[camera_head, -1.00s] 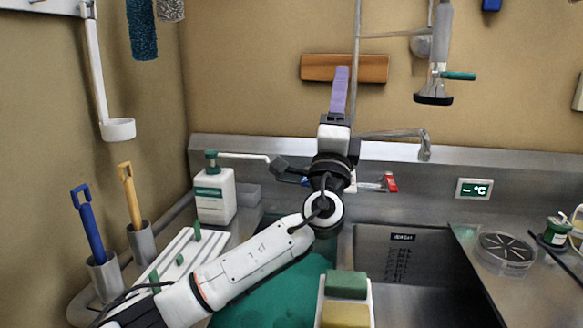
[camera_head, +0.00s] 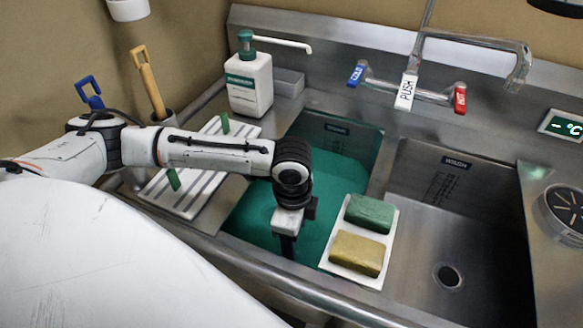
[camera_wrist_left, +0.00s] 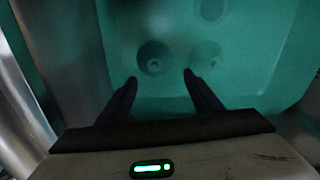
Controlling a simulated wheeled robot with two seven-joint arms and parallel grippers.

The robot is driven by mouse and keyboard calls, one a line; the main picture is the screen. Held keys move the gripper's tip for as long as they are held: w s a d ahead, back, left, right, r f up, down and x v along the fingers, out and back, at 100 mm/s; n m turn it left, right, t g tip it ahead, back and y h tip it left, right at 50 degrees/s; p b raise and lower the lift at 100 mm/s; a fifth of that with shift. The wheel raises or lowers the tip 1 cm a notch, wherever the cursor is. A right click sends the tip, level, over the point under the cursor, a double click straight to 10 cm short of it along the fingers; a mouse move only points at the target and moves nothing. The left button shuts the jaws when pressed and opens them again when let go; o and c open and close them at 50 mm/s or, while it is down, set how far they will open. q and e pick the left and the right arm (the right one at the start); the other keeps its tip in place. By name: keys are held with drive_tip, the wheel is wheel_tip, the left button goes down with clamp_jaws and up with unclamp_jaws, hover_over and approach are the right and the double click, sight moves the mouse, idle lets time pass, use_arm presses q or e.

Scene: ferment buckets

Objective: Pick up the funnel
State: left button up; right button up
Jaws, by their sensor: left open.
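No funnel can be made out for certain. In the left wrist view, a dark round shape (camera_wrist_left: 155,57) shows through the teal fill of the left basin, with a fainter round shape (camera_wrist_left: 207,54) beside it. I cannot tell whether either is the funnel. My left gripper (camera_head: 288,247) points down over the near part of the left basin (camera_head: 255,215). In the left wrist view its fingers (camera_wrist_left: 159,77) are apart with nothing between them, and the dark shape lies beyond the gap. My right gripper is out of view.
A white tray (camera_head: 328,266) with a green sponge (camera_head: 370,213) and a yellow sponge (camera_head: 357,252) is right of the gripper. The right basin (camera_head: 470,212) looks empty. A soap bottle (camera_head: 248,82), ribbed drainboard (camera_head: 222,165) and tap (camera_head: 470,40) stand around the sink.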

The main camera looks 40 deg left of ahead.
use_arm(q)
drive_tip(key=f, duration=0.2)
drive_tip(key=s+f, duration=0.1)
drive_tip(key=f, duration=0.1)
drive_tip(key=shift+f, duration=0.35)
drive_tip(key=shift+w+d+f, duration=0.1)
drive_tip(key=shift+f, duration=2.75)
drive_tip(key=c, duration=0.8)
